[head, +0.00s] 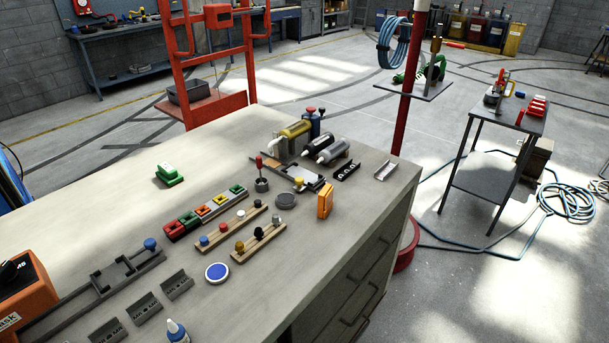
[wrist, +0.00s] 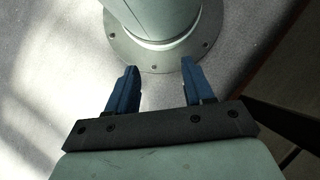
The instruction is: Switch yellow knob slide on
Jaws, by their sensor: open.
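A yellow knob (head: 299,183) stands on a dark grey slide plate near the back right of the bench. A second, smaller yellow knob (head: 239,246) sits at the near left end of a wooden strip (head: 263,247), beside black and grey knobs. Which way either slide is set cannot be told at this size. My gripper (wrist: 158,68) shows in the wrist view, with two blue fingers apart and nothing between them. It points at a round bolted base on the floor. Neither yellow knob shows there, and my gripper is not in the head view.
An orange block (head: 325,201), a grey disc (head: 285,201) and a red-knobbed lever (head: 260,174) stand near the back yellow knob. Canisters (head: 325,148) lie behind it. Another wooden strip (head: 228,230) lies alongside.

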